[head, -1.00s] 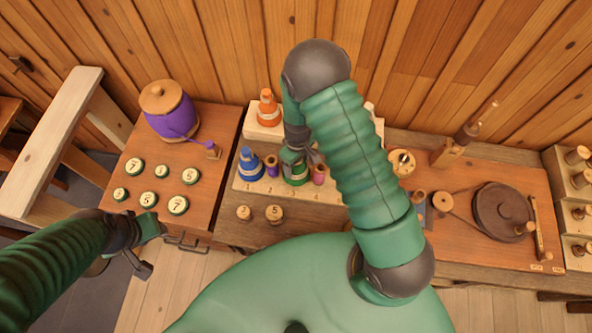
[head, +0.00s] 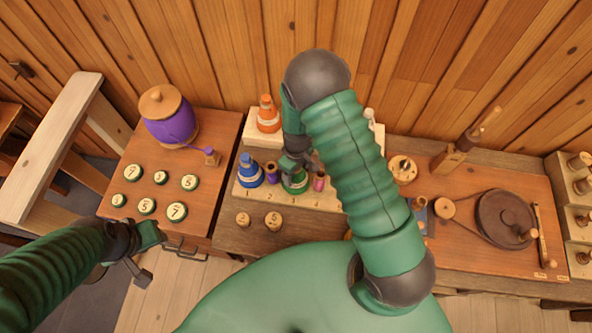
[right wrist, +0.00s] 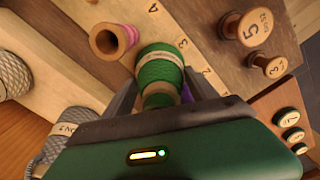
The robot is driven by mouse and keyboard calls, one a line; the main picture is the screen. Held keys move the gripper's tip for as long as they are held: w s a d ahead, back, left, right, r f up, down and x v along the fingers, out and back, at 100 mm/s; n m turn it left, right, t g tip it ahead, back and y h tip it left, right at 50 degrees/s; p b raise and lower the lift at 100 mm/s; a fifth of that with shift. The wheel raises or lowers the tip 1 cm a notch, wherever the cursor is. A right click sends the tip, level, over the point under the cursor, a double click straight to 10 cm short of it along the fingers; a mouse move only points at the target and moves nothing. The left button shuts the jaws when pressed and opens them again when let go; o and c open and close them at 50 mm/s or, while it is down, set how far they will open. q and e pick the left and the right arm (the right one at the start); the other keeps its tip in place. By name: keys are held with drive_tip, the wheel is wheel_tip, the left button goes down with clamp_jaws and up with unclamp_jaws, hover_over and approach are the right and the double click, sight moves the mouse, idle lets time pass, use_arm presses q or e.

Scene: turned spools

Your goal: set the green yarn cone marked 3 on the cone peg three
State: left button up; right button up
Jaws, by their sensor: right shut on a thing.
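The green yarn cone (head: 295,184) stands at the numbered front board (head: 325,200), beside the numeral 3; it also shows in the right wrist view (right wrist: 159,68). My right gripper (head: 294,165) is shut on the cone from above, with one finger on each side. The cone hides peg three, and I cannot tell whether it sits fully down. My left gripper (head: 142,256) hangs at the lower left, away from the board; its jaws are not clear.
A blue cone (head: 249,172) and purple spool (head: 270,174) stand left of the green cone, a pink spool (head: 319,181) right. An orange cone (head: 268,117) is behind. Two wooden spools (head: 273,221) lie in front. My right arm hides the board's right part.

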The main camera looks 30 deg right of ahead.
drive_tip(key=shift+f+b, duration=0.4)
drive_tip(key=shift+f, duration=0.1)
idle(0.5)
drive_tip(key=o, duration=1.6)
drive_tip(key=shift+s, duration=0.1)
wheel_tip(320, 180, up, 11)
drive_tip(key=p, duration=0.8)
drive_tip(key=shift+r+p, duration=0.15)
drive_tip(key=shift+p, duration=0.25)
